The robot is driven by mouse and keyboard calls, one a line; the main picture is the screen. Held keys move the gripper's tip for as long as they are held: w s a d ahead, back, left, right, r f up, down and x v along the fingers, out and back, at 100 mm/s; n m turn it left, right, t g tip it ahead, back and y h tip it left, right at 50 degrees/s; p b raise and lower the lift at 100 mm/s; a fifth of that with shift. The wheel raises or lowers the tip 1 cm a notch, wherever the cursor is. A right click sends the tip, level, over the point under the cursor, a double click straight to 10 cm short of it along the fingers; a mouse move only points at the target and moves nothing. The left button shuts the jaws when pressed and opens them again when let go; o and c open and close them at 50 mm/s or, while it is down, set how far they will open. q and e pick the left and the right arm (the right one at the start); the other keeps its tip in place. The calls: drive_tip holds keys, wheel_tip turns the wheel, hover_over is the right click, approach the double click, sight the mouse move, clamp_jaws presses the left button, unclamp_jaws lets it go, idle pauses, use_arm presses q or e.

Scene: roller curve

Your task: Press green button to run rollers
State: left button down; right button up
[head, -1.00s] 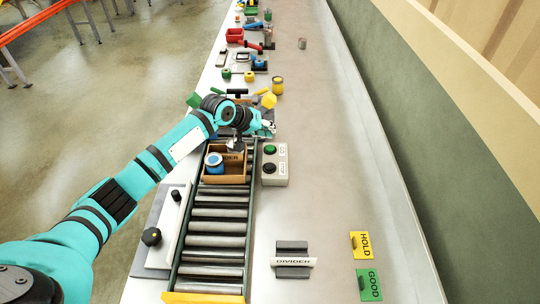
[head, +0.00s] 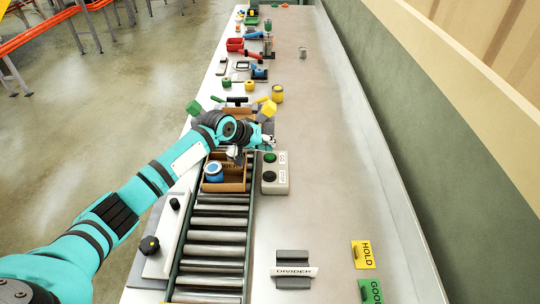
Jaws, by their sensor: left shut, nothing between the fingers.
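A grey button box (head: 275,180) stands just right of the roller track. It carries a green button (head: 269,157) toward its far end and a black button (head: 269,176) nearer me. My left gripper (head: 270,142) is shut and empty, close to the green button on its far side; whether it touches the button I cannot tell. The roller track (head: 214,240) runs toward me. A cardboard box (head: 236,186) holding a blue and white round item (head: 213,172) sits on the rollers beside the button box. My right gripper is not in view.
A "DIVIDER" piece (head: 293,271), a yellow HOLD card (head: 362,254) and a green GOOD card (head: 371,291) lie at the front right. Several small items, including a yellow pot (head: 277,94), stand farther back.

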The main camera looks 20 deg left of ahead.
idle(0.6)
use_arm(q)
drive_tip(key=shift+f, duration=0.45)
